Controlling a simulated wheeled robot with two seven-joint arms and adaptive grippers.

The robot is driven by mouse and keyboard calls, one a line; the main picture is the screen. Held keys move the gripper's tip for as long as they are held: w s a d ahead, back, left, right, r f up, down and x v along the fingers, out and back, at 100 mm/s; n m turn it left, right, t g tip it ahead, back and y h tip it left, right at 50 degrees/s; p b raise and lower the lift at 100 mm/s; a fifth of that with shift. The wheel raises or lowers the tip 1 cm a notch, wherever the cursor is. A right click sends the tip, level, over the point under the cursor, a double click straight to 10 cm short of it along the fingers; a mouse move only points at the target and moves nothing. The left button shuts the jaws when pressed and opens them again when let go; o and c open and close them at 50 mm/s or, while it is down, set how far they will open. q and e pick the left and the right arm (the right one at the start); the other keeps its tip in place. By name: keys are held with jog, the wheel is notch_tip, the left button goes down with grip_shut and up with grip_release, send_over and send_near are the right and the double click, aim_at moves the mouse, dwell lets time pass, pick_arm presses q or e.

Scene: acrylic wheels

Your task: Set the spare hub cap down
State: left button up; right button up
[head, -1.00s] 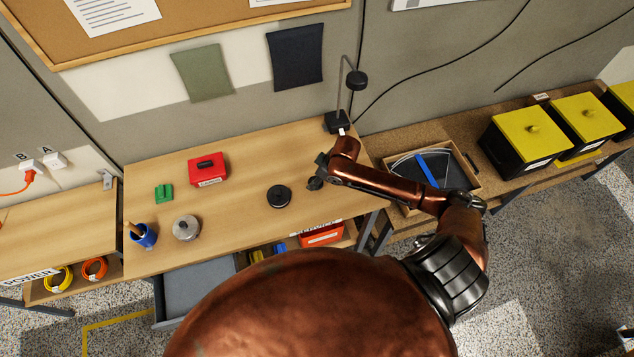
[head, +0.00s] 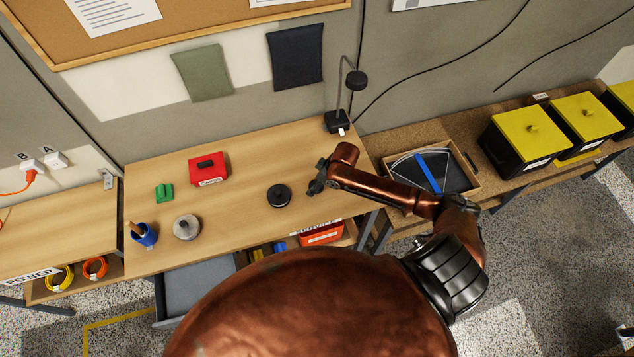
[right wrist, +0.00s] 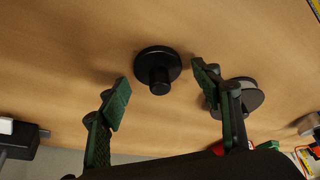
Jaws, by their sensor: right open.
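A small black hub cap with a round knob (right wrist: 157,72) rests knob-up on the wooden table in the right wrist view. My right gripper (right wrist: 160,88) is open, with its green-padded fingers apart on either side of the knob and not touching it. In the head view my right gripper (head: 318,178) is over the right part of the table and largely hides the cap. A larger black disc (head: 279,196) lies to its left; it also shows in the right wrist view (right wrist: 250,94), partly behind a finger. My left gripper is not in view.
A red box (head: 208,168), a green piece (head: 164,193), a grey round lidded thing (head: 186,227) and a blue cup (head: 144,236) stand on the left of the table (head: 240,225). A lamp (head: 338,122) stands at the back right.

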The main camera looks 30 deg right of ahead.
jog(key=v, duration=1.2)
jog(key=shift+d+r, duration=0.1)
jog(key=shift+r, duration=0.05)
